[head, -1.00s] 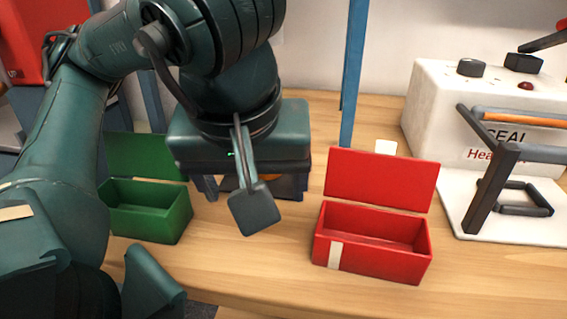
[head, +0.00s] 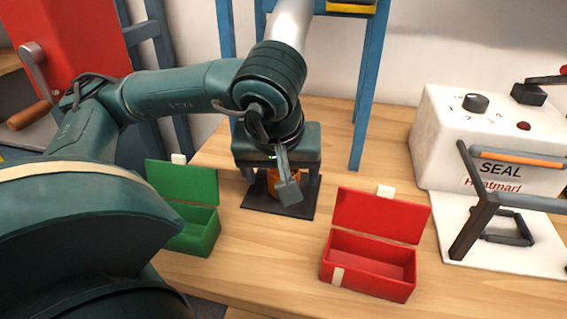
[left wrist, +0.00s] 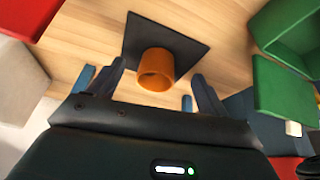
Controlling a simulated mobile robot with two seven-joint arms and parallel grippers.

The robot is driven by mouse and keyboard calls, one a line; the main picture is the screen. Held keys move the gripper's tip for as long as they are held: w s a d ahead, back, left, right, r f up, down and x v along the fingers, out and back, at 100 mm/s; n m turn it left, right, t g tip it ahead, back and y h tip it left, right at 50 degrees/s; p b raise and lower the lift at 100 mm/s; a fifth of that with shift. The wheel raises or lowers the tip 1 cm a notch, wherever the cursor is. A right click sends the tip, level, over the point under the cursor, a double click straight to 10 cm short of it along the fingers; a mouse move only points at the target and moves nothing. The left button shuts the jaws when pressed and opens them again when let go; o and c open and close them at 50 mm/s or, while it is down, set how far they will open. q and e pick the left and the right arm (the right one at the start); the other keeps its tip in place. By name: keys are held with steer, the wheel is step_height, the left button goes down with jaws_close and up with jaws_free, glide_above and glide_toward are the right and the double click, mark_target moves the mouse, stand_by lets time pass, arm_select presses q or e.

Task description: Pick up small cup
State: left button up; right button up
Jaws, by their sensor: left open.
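The small orange cup (head: 272,181) stands on a dark square mat (head: 252,200) on the table, partly hidden behind my left gripper in the head view. My left gripper (head: 282,180) is above the mat, pointing down. In the left wrist view the orange cup (left wrist: 152,72) shows its open rim, and the mat (left wrist: 180,45) lies under it. The fingers of my left gripper (left wrist: 157,82) are apart, one on each side of the cup, with gaps between. I cannot tell how far down they reach beside it. My right gripper is not in view.
An open green box (head: 190,228) is left of the mat and an open red box (head: 370,265) is to the right. A white sealing machine (head: 480,130) stands at far right. Blue posts (head: 370,90) rise behind the gripper.

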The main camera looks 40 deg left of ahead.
arm_select(q)
steer(key=shift+w+a, duration=0.85)
steer(key=shift+w, duration=0.25)
steer(key=b+x, duration=0.1)
steer(key=x, duration=0.4)
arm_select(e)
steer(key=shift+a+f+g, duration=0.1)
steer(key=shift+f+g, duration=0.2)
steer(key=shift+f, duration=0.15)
arm_select(q)
steer(key=shift+c, duration=0.5)
steer(key=c, duration=1.3)
steer(key=shift+c, duration=0.6)
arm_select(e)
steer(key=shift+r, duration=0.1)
